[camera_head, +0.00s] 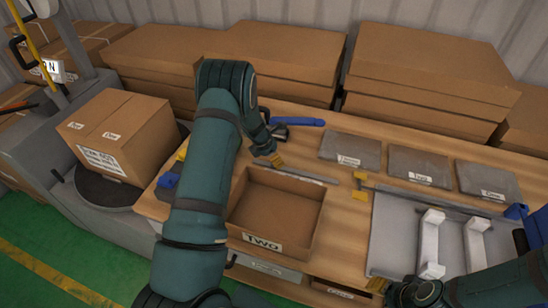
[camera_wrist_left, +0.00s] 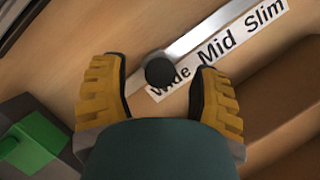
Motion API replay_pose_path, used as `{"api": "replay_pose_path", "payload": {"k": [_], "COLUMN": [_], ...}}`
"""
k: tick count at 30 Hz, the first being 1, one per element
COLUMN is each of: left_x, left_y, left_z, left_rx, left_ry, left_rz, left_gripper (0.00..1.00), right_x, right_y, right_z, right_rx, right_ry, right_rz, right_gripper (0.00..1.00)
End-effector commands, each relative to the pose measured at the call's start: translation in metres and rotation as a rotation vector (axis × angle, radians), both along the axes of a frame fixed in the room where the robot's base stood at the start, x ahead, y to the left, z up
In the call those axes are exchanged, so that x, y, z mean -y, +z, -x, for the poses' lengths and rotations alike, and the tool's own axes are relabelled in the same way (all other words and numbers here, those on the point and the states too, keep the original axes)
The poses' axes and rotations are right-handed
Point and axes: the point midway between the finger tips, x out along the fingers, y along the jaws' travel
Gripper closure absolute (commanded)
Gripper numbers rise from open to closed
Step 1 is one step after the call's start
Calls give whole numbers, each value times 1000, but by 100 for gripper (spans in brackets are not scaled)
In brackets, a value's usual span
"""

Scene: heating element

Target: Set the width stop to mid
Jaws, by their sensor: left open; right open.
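In the left wrist view the width stop shows as a round dark knob (camera_wrist_left: 160,71) at the lower-left end of a pale metal strip (camera_wrist_left: 215,30). A white label (camera_wrist_left: 222,48) beside the strip reads Wide, Mid, Slim; the knob is at the Wide end and partly covers that word. My left gripper (camera_wrist_left: 158,85) is open, its yellow fingers on either side of the knob with gaps visible. In the head view my left gripper (camera_head: 277,160) is mostly hidden, near the metal strip (camera_head: 312,176). My right gripper (camera_head: 378,285) is open at the lower right, partly out of view.
An open box marked TWO (camera_head: 262,244) stands just in front of the strip. Grey plates (camera_head: 420,167) lie to its right, beside a grey tray (camera_head: 390,240) with white bars (camera_head: 430,245). Stacked cardboard (camera_head: 425,75) lines the back. A carton (camera_head: 130,130) stands left.

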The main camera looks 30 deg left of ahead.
Motion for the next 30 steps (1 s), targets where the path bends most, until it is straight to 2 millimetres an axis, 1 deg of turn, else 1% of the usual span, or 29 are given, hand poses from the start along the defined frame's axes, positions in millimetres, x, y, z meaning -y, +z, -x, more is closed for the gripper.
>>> {"api": "replay_pose_path", "payload": {"k": [8,9,11,12,14,21,23,26,30], "left_x": [0,0,0,0,0,0,3,18,50], "left_y": [-1,-1,-1,-1,-1,-1,-1,-1,0], "left_z": [-1,0,0,0,0,0,-1,-5,-12], "left_rx": [0,0,0,0,0,0,0,-2,-1], "left_ry": [0,0,0,0,0,0,-1,-3,-5], "left_rz": [0,0,0,0,0,0,0,1,2], "left_gripper": [38,43,64,78,100,100,100,100,100], "right_x": [0,0,0,0,0,0,0,0,0], "right_y": [0,0,0,0,0,0,1,4,11], "right_z": [0,0,0,0,0,0,0,0,0], "right_rx": [0,0,0,0,0,0,0,0,1], "right_ry": [0,0,0,0,0,0,0,0,1], "right_rz": [0,0,0,0,0,0,0,-1,-2], "right_gripper": [53,53,53,53,53,53,53,53,53]}}
